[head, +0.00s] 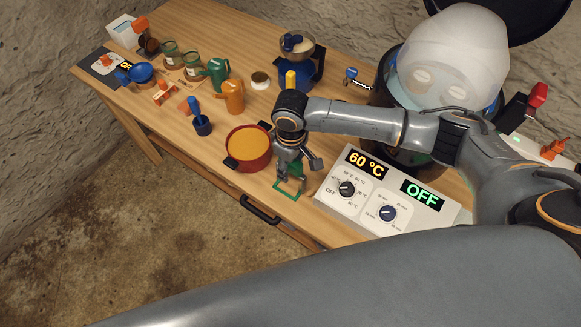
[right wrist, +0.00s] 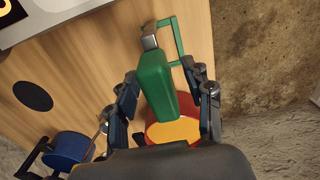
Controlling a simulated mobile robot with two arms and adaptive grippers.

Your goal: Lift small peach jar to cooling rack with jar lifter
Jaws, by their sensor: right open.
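A green tool, apparently the jar lifter, lies near the table's front edge in the head view (head: 288,192). Its green handle (right wrist: 154,82) and thin frame also show in the right wrist view. My right gripper (head: 289,170) is open, with its fingers on either side of the green handle; I cannot tell whether they touch it. Two pale round lids (head: 422,75) show inside the domed, hazy canner (head: 452,60) at the upper right. I cannot tell which jar is the small peach one. The cooling rack cannot be made out. My left gripper is not in view.
A red pot (head: 262,163) with orange contents stands left of my right gripper. The control panel (head: 425,216), reading 60 °C and OFF, is to its right.

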